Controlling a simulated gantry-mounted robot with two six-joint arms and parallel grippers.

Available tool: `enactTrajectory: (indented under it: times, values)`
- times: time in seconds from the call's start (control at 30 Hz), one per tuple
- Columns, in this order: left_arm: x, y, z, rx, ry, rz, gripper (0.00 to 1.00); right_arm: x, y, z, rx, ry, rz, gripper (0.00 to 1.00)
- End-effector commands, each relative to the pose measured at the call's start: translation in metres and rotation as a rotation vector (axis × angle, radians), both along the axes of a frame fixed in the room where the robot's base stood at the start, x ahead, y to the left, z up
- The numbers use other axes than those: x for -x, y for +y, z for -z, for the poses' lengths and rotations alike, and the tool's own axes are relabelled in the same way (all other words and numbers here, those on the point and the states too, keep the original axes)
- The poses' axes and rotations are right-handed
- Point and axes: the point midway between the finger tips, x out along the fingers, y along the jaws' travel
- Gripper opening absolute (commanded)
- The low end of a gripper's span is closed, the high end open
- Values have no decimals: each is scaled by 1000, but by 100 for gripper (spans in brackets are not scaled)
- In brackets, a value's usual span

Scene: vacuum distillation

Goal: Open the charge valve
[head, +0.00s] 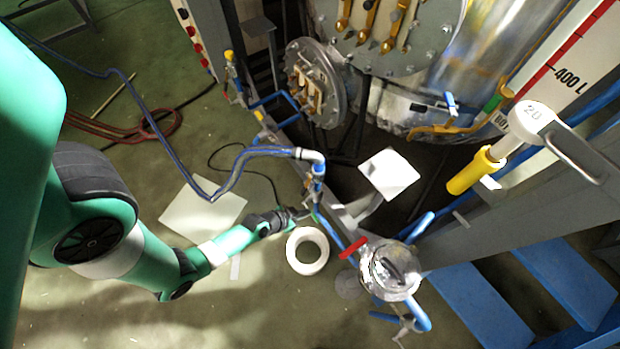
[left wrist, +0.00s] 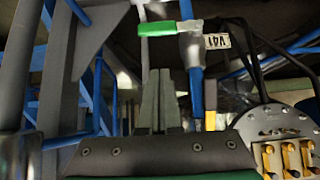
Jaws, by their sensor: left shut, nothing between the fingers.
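A valve with a green lever handle (left wrist: 165,29) and a white tag that seems to read V41 (left wrist: 217,42) sits on a blue pipe in the left wrist view. The frames do not confirm that it is the charge valve. My left gripper (head: 303,213) is shut and empty beside the blue pipework, low in the middle of the head view. In the left wrist view its fingers (left wrist: 160,100) point up the picture, with the green lever beyond their tips. I cannot tell whether they touch it. The right gripper is not in view.
A red lever (head: 352,248) and a glass vessel (head: 390,272) stand to the right of my left gripper. A white ring (head: 307,251) lies below it. A blue hose (head: 228,175) runs behind it. A steel flange (head: 316,83) and blue steps (head: 458,305) flank the area.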

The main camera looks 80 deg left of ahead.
Motion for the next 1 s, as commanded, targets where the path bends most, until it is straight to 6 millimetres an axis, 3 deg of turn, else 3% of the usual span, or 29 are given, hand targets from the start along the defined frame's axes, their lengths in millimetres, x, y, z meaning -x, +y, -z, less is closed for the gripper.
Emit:
enactTrajectory:
  times: [0.03, 0.17, 0.33, 1.0]
  values:
    - [-9, 3, 13, -1, -1, 4, 0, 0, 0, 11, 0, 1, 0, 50]
    - [-26, 9, 34, 0, -1, 1, 0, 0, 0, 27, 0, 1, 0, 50]
    - [-22, 8, 60, 2, 0, 0, 0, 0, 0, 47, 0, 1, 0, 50]
    - [-23, 7, 66, -1, 0, 1, 0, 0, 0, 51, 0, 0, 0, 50]
